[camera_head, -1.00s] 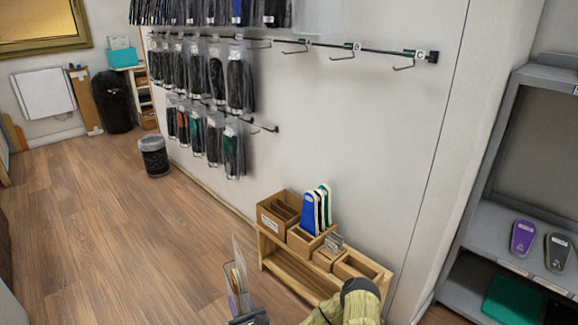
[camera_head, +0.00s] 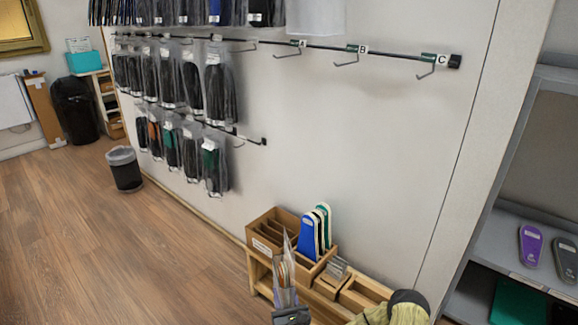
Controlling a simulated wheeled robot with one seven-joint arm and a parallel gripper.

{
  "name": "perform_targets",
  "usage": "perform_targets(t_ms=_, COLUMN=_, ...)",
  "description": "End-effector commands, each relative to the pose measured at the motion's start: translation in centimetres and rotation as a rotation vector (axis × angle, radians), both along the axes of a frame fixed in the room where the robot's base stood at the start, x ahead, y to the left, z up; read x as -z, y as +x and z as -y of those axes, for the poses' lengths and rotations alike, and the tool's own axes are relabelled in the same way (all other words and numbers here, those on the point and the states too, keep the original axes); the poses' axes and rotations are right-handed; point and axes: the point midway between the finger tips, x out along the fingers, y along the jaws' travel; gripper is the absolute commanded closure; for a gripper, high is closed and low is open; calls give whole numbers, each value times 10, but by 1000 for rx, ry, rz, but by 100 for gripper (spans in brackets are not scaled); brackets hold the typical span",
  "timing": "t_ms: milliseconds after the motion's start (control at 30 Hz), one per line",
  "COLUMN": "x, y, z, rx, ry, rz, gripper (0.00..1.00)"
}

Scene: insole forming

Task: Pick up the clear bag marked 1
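My gripper (camera_head: 290,311) is at the bottom centre, a dark block in front of the low wooden bench. A thin clear bag (camera_head: 284,272) stands up from it, seen nearly edge-on, with something orange-brown and pale inside. The gripper appears shut on the bag's lower end, though the fingertips are hidden. No number can be read on it. Other clear bags with dark insoles (camera_head: 215,92) hang in rows on the wall rails. Their labels are too small to read.
Empty hooks marked A (camera_head: 290,50), B (camera_head: 350,55) and C (camera_head: 433,66) are on the upper rail. The wooden bench (camera_head: 262,283) carries boxes and blue and green insoles (camera_head: 309,238). A grey shelf (camera_head: 500,240) stands at right. A waste bin (camera_head: 124,170) is left.

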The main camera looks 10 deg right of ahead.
Motion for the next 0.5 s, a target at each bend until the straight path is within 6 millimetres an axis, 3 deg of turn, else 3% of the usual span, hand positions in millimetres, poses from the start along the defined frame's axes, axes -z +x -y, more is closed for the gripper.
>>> perform_targets(t_ms=500, x=-1, y=0, z=7, rx=12, ry=0, rz=1, gripper=84)
